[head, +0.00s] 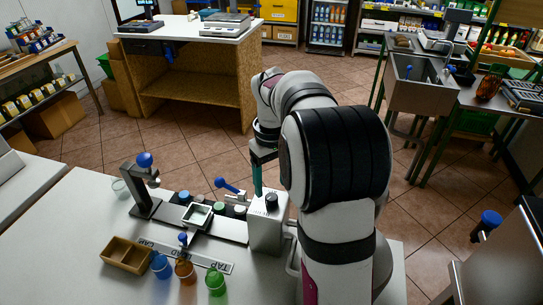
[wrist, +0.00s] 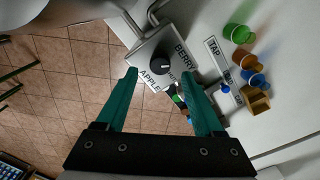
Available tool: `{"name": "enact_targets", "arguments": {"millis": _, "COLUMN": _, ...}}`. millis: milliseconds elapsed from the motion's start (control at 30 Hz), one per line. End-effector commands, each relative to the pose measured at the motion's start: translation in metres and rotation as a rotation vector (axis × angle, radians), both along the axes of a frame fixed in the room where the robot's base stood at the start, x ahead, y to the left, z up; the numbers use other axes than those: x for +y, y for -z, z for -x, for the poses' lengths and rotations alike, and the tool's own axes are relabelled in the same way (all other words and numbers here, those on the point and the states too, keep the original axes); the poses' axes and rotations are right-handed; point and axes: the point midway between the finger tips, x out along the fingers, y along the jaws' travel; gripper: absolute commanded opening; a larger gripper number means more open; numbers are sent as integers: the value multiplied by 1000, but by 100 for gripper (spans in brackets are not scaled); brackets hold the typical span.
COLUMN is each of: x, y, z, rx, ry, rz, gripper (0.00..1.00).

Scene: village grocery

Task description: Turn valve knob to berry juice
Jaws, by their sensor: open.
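The black valve knob (head: 271,199) stands on top of a grey box (head: 266,232) at the right end of the dispenser. In the wrist view, the knob (wrist: 160,64) is surrounded by labels: APPLE at lower left, BERRY at upper right, and a smaller one between them that is hard to read. A small pale mark shows on the knob; its exact pointing is hard to tell. My gripper (head: 258,188) is over the box, close to the knob. In the wrist view, my gripper (wrist: 161,80) has its teal fingers spread, with the knob between and just beyond the tips, apparently untouched.
Blue, orange and green cups (head: 184,272) stand at the counter front beside a wooden tray (head: 127,254). A strip marked TAP (head: 216,266) lies behind them. A bent metal pipe (wrist: 152,14) adjoins the box.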

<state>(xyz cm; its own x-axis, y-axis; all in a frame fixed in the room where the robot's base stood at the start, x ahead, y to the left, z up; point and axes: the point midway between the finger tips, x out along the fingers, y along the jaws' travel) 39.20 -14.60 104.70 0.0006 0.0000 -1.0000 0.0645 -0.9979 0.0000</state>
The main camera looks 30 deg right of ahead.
Motion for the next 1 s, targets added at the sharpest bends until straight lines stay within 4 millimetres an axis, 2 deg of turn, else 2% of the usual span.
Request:
{"name": "enact_targets", "arguments": {"millis": 100, "x": 0, "y": -39, "z": -1, "rx": -6, "ry": 0, "rz": 3, "gripper": 69}}
{"name": "enact_targets", "arguments": {"millis": 200, "x": 0, "y": -70, "z": -1, "rx": -6, "ry": 0, "rz": 3, "gripper": 69}}
{"name": "enact_targets", "arguments": {"millis": 300, "x": 0, "y": -94, "z": -1, "rx": -5, "ry": 0, "rz": 2, "gripper": 69}}
{"name": "enact_targets", "arguments": {"millis": 400, "x": 0, "y": -110, "z": 0, "rx": -2, "ry": -1, "rz": 2, "gripper": 69}}
{"name": "enact_targets", "arguments": {"millis": 533, "x": 0, "y": -118, "z": 0, "rx": 0, "ry": -1, "rz": 0, "gripper": 69}}
{"name": "enact_targets", "arguments": {"millis": 933, "x": 1, "y": -119, "z": 1, "rx": 0, "ry": 0, "rz": 0, "gripper": 69}}
{"name": "enact_targets", "arguments": {"millis": 1000, "x": 12, "y": -119, "z": 9, "rx": -1, "ry": 14, "rz": -6, "gripper": 69}}
